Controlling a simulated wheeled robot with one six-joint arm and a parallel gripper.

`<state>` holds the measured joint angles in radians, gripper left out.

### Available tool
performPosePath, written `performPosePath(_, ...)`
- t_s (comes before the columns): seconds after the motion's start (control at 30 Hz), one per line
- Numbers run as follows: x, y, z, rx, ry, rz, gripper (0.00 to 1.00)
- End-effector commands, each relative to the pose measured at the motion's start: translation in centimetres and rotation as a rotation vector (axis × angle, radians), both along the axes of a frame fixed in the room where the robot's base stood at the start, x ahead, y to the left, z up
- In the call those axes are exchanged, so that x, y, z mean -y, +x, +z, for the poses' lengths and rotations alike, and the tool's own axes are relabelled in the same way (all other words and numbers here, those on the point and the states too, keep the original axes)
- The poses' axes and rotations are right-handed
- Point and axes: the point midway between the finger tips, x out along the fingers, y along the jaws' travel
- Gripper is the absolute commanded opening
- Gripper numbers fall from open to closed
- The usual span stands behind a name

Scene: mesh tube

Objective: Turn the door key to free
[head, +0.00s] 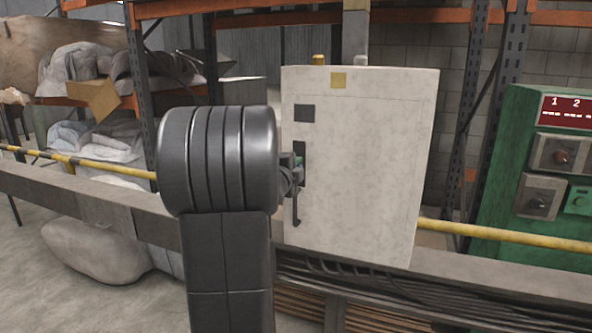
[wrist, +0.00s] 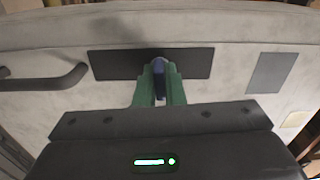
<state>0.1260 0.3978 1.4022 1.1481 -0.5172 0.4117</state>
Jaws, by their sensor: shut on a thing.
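A pale grey cabinet door (head: 365,165) faces me in the head view. My gripper (wrist: 160,90) has green fingers closed on the key from both sides. In the head view my gripper (head: 291,165) is at the door's left edge, partly hidden behind my dark arm. The door's dark handle (head: 296,208) hangs below it; it also shows at the left in the wrist view (wrist: 50,80). The key's exact angle is hard to tell.
A yellow and black rail (head: 500,232) runs behind the cabinet. A green control box (head: 535,180) with knobs stands at the right. Racks with wrapped bundles (head: 85,65) stand at the left. A dark square (head: 304,113) and a yellow square (head: 338,80) mark the door.

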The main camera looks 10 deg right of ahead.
Motion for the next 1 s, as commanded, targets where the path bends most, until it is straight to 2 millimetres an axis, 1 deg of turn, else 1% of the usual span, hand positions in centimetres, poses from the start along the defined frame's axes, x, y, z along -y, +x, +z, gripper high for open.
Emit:
performPosePath(0.3,0.04,-0.02,-0.08,0.042,0.062,-0.001,0.00)
performPosePath(0.73,0.03,-0.01,-0.07,0.046,0.069,-0.001,0.00)
performPosePath(0.77,0.03,-0.01,-0.07,0.046,0.069,-0.001,0.15)
performPosePath(0.8,0.03,-0.01,-0.07,0.046,0.069,-0.001,0.23)
performPosePath(0.83,0.03,-0.01,-0.07,0.046,0.069,-0.001,0.29)
performPosePath(0.87,0.03,-0.01,-0.07,0.045,0.068,-0.001,0.31)
performPosePath(1.0,0.02,0.00,-0.06,0.046,0.068,-0.001,0.31)
